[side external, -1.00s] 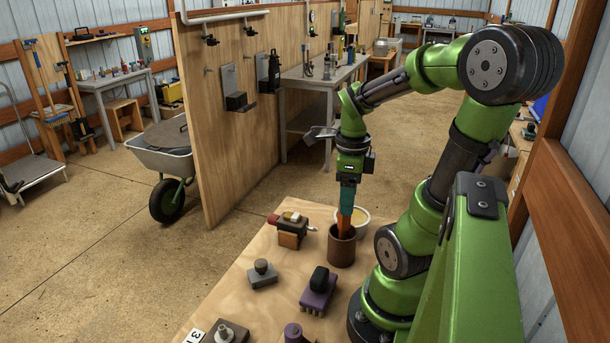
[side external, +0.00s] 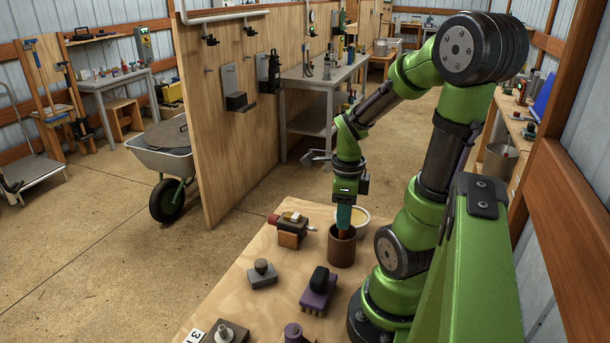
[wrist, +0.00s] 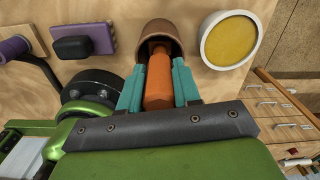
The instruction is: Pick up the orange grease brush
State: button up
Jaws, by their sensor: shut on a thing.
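The orange grease brush (wrist: 158,88) shows in the wrist view as an orange handle between my two teal fingers. Its far end is inside the brown cup (wrist: 153,29), so its tip is hidden. In the side view, my gripper (side external: 344,216) points down just above the cup (side external: 341,251), fingertips near its rim. It is shut on the brush, of which only a little orange-brown (side external: 343,233) shows at the cup's mouth.
A white bowl of yellow stuff (side external: 364,214) stands close behind the cup. A purple brush (side external: 318,293), a grey block with a knob (side external: 262,274) and a red-tipped tool on a block (side external: 291,229) are nearby on the wooden table (side external: 235,300).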

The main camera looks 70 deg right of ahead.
jog(key=shift+c, duration=0.9)
